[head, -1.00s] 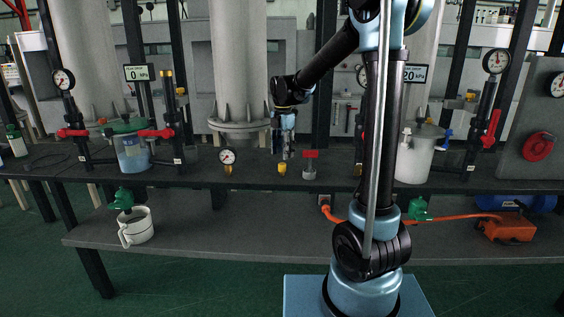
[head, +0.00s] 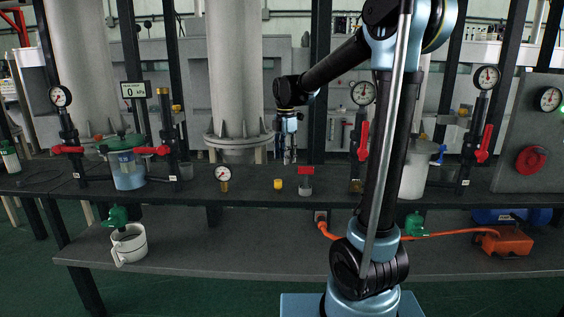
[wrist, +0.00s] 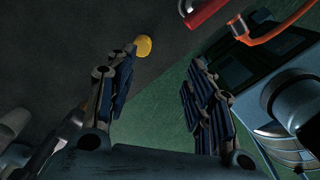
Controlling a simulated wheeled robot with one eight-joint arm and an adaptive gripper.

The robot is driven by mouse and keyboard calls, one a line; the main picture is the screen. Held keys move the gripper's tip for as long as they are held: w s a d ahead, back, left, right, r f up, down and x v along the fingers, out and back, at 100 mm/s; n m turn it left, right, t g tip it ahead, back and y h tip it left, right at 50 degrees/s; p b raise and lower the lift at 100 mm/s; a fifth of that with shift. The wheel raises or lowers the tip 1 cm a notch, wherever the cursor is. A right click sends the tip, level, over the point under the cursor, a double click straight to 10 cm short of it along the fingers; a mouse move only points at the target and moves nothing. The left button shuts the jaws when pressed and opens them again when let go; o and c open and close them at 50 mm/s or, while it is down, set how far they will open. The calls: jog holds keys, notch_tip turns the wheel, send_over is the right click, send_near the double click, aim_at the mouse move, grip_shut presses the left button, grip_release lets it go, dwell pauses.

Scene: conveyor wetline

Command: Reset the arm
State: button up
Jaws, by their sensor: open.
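My gripper (head: 289,155) hangs at the end of my arm, pointing down above the back part of the dark bench. In the wrist view my gripper (wrist: 158,88) shows two fingers spread apart with nothing between them. It is open and empty. A yellow cap (head: 279,184) sits on the bench in front of and below it; a yellow round thing also shows beyond the left fingertip in the wrist view (wrist: 143,46). A small fitting with a red top (head: 305,180) stands to the right of the yellow cap.
A gauge (head: 223,174) stands on the bench left of the cap. A white mug (head: 129,244) and an orange box (head: 503,241) are on the lower shelf (head: 250,246).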

jog(key=s+d+m, duration=0.6)
jog(key=s+d, duration=0.1)
jog(key=s, duration=0.1)
jog(key=s+d+f+m+t, duration=0.1)
jog(key=s+d+f+m, duration=0.5)
jog(key=s+m, duration=0.3)
jog(key=s+d+f+m+t, duration=0.1)
jog(key=s+d+f+m, duration=0.4)
jog(key=s+f+m, duration=0.4)
jog(key=s, duration=0.3)
jog(key=shift+s+d, duration=0.25)
jog(key=shift+d, duration=0.1)
jog(key=shift+w+f, duration=0.2)
jog(key=shift+w, duration=0.25)
